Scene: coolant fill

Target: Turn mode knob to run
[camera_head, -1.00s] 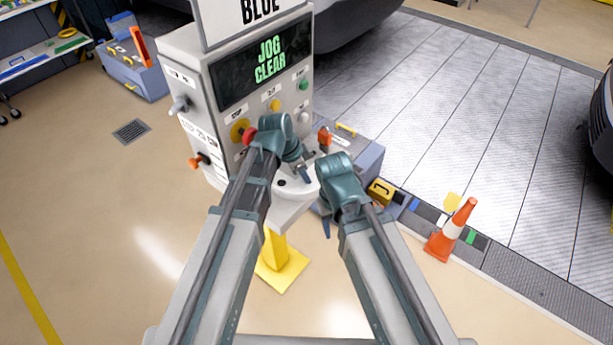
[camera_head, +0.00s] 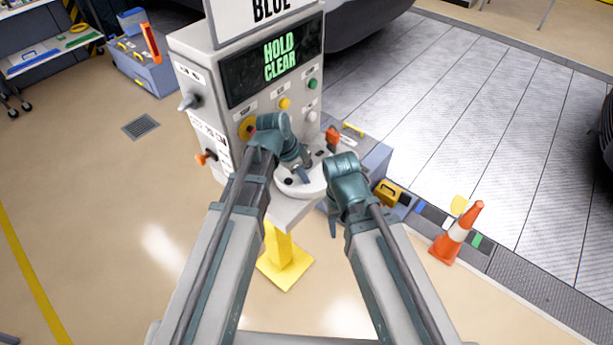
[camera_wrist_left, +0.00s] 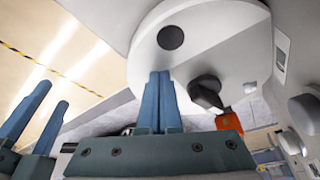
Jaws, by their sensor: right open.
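The grey control cabinet (camera_head: 222,130) has a dark display (camera_head: 275,65) reading HOLD CLEAR. A round white panel (camera_head: 305,184) juts from its front. In the left wrist view, this panel (camera_wrist_left: 190,50) carries a black pointer knob (camera_wrist_left: 208,92) and a round black spot (camera_wrist_left: 170,37); I cannot read which knob is the mode knob. My left gripper (camera_head: 304,176) is over the panel. Its fingers (camera_wrist_left: 161,100) are together with nothing between them, beside and apart from the black knob. My right gripper (camera_head: 333,222) is open and empty, lower right of the panel.
The cabinet's left side has a grey lever (camera_head: 188,102) and an orange-tipped one (camera_head: 203,158). Green (camera_head: 312,84) and yellow (camera_head: 284,103) buttons sit below the display. A blue-grey box stands behind my right arm. An orange cone (camera_head: 458,235) stands at right.

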